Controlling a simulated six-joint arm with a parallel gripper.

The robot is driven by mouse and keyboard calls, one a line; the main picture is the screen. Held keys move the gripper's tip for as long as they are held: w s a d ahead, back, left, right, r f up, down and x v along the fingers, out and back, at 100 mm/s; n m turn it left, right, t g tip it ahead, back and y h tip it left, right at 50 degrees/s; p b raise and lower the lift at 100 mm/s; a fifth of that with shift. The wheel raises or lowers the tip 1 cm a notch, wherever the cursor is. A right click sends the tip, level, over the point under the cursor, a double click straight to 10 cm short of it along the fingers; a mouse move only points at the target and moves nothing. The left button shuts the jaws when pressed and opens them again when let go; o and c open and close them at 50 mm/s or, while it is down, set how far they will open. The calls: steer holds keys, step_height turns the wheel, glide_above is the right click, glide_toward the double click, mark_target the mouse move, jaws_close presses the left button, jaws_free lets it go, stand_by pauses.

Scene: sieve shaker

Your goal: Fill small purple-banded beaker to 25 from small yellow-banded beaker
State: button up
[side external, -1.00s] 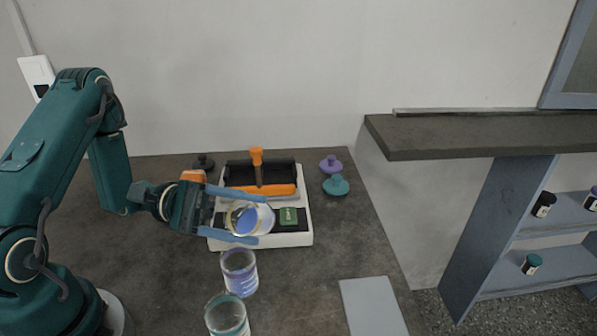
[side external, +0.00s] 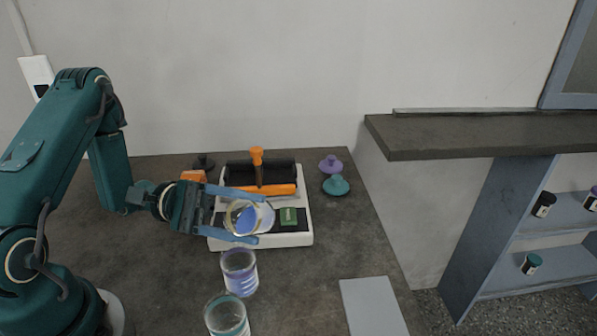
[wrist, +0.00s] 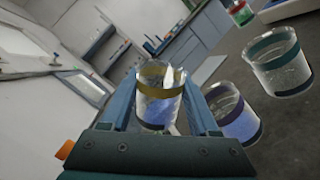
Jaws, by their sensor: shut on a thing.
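My gripper (side external: 232,217) is shut on the yellow-banded beaker (side external: 256,218), which is tilted and holds blue liquid. The beaker also shows between the blue fingers in the wrist view (wrist: 159,105). The purple-banded beaker (side external: 240,273) stands upright on the table, in front of and below the held beaker in the side view. It has blue-violet contents, and in the wrist view it is to the right of the gripper (wrist: 237,120). The two beakers are apart. I cannot read the purple-banded beaker's level against any marks.
A teal-banded beaker (side external: 227,316) stands nearer the camera. The white sieve shaker (side external: 302,237) with an orange bar is behind the held beaker. Purple (side external: 331,164) and teal (side external: 336,185) lidlike pieces lie behind right. A grey plate (side external: 372,306) lies front right.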

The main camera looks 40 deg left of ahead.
steer(key=shift+s+r+m+g, duration=0.1)
steer(key=shift+r+m+g, duration=0.1)
steer(key=shift+m, duration=0.6)
steer(key=shift+s+r+m+g, duration=0.1)
steer(key=shift+r+m, duration=0.1)
steer(key=shift+m, duration=0.6)
stand_by(2.9)
steer(key=n, duration=0.1)
steer(key=f+n, duration=0.1)
steer(key=n, duration=0.1)
steer(key=shift+w+n, duration=0.2)
steer(key=shift+n, duration=0.1)
steer(key=shift+w+f+n+t, duration=0.2)
steer(key=shift+n+t, duration=0.2)
steer(key=shift+n, duration=0.5)
steer(key=shift+a, duration=0.1)
